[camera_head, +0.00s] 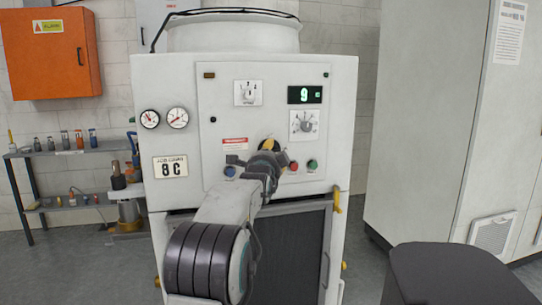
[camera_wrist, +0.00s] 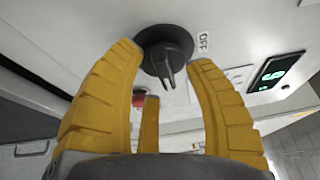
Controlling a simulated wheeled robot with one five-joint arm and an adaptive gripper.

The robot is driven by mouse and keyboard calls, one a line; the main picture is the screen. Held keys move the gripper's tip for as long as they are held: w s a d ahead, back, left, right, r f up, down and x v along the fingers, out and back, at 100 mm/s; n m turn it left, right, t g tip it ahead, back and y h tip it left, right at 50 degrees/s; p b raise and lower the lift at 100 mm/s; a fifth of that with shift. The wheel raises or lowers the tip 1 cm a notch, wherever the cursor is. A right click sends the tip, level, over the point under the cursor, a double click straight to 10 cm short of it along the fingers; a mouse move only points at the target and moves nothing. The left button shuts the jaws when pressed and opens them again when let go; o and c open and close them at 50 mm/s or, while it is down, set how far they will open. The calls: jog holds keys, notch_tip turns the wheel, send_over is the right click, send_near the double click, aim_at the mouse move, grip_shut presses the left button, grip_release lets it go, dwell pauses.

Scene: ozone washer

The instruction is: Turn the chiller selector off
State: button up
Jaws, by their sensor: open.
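A black selector knob (camera_wrist: 165,48) on the white panel sits between the open fingers in the wrist view, close to their tips. Its raised grip points downward in that picture, away from the OFF label (camera_wrist: 204,42) at its right. My gripper (camera_wrist: 166,62) is open, its yellow fingers on either side of the knob; I cannot tell whether they touch it. In the head view my gripper (camera_head: 268,146) is in front of the lower panel of the white chiller cabinet (camera_head: 220,120), and it hides this knob there.
A lit display (camera_head: 305,95) reads 9, with a dial (camera_head: 306,124) below it and another dial (camera_head: 248,93) to its left. A dark rounded object (camera_head: 455,275) stands at front right.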

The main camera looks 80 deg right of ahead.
jog(key=shift+d, duration=0.4)
jog(key=shift+c, duration=0.2)
